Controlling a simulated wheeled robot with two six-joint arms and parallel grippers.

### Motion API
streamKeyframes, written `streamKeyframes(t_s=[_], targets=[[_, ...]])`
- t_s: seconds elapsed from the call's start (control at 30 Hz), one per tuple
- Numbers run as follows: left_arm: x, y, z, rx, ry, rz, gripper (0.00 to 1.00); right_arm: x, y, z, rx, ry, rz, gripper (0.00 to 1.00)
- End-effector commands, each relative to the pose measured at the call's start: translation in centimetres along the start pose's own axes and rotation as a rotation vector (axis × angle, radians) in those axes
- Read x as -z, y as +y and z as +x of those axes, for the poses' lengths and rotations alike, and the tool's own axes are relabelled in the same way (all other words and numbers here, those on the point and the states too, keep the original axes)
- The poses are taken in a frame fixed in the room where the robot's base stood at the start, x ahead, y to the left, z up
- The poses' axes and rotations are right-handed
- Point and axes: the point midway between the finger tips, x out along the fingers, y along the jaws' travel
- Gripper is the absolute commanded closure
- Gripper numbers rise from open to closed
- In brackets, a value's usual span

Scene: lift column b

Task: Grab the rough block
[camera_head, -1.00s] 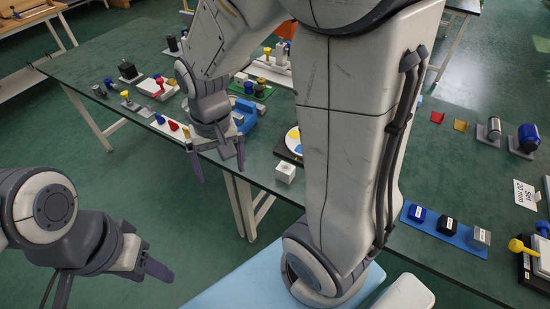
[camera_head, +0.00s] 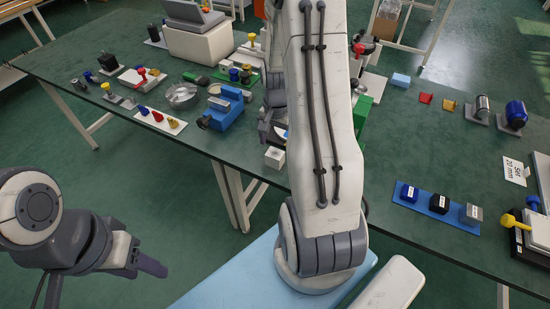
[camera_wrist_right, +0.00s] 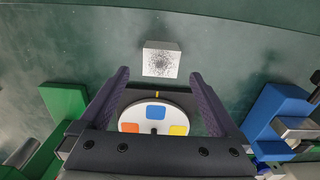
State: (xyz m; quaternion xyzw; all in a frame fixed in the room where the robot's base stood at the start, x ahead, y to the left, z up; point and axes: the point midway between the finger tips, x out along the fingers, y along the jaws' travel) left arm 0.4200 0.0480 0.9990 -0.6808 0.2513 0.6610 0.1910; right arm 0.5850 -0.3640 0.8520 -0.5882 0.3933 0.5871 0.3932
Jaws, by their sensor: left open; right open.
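The rough block is a small white cube with a dark speckled face. It shows in the right wrist view (camera_wrist_right: 161,59) and near the table's front edge in the head view (camera_head: 275,158). My right gripper (camera_wrist_right: 159,78) is open and empty, with the block beyond its fingertips, roughly centred between them and apart from them. In the head view my right arm hides much of that gripper. My left gripper (camera_head: 103,280) is open and empty off the table at the lower left.
A white disc (camera_wrist_right: 135,118) with coloured patches lies under my right gripper. A green object (camera_wrist_right: 64,100) stands left of it and a blue vise-like object (camera_wrist_right: 268,108) right. A blue strip with three small blocks (camera_head: 436,205) lies on the right of the table.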

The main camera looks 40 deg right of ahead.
Motion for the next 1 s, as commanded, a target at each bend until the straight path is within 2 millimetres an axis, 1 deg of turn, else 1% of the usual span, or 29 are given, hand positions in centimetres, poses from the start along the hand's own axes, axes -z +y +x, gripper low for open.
streamKeyframes(t_s=[0.2, 0.3, 0.4, 0.57, 0.6, 0.67, 0.7, 0.77, 0.8, 0.83, 0.87, 1.0], targets=[[0.0, 0.0, -0.2, 0.0, 0.0, 0.0, 0.5, -0.2, 0.0, 3.4, -0.004, -0.005, -0.001, 0.03], [0.0, 0.0, -0.2, 0.0, 0.0, 0.0, 0.5, -0.2, 0.0, 4.4, -0.002, -0.003, -0.001, 0.03], [0.0, 0.0, -0.2, 0.0, 0.0, 0.0, 0.5, -0.1, 0.0, 4.7, -0.001, -0.002, -0.001, 0.03], [0.0, 0.0, -0.2, 0.0, 0.0, 0.0, 0.5, -0.1, -0.1, 4.7, -0.001, -0.001, -0.001, 0.03], [0.0, 0.0, -0.2, 0.0, 0.0, 0.0, 0.5, -0.1, -0.1, 4.7, -0.001, -0.001, -0.001, 0.1], [0.0, 0.0, -0.2, 0.0, 0.0, 0.0, 0.5, -0.1, -0.1, 4.7, -0.001, -0.001, -0.001, 0.33], [0.0, 0.0, -0.2, 0.0, 0.0, 0.0, 0.5, -0.1, -0.1, 4.7, -0.001, -0.001, -0.001, 0.48], [0.0, 0.0, -0.2, 0.0, 0.0, 0.0, 0.5, -0.1, -0.1, 4.7, -0.001, -0.001, -0.001, 0.71], [0.0, 0.0, -0.2, 0.0, 0.0, 0.0, 0.5, -0.1, 0.0, 4.7, -0.001, -0.001, -0.001, 0.87], [0.0, 0.0, -0.2, 0.0, 0.0, 0.0, 0.5, -0.1, -0.1, 4.7, -0.001, -0.001, -0.001, 0.98], [0.0, 0.0, -0.2, 0.0, 0.0, 0.0, 0.5, -0.1, -0.1, 4.7, 0.0, -0.001, -0.001, 1.0], [0.0, 0.0, -0.2, 0.0, 0.0, 0.0, 0.5, -0.1, -0.1, 4.7, 0.0, -0.001, -0.001, 1.0]])
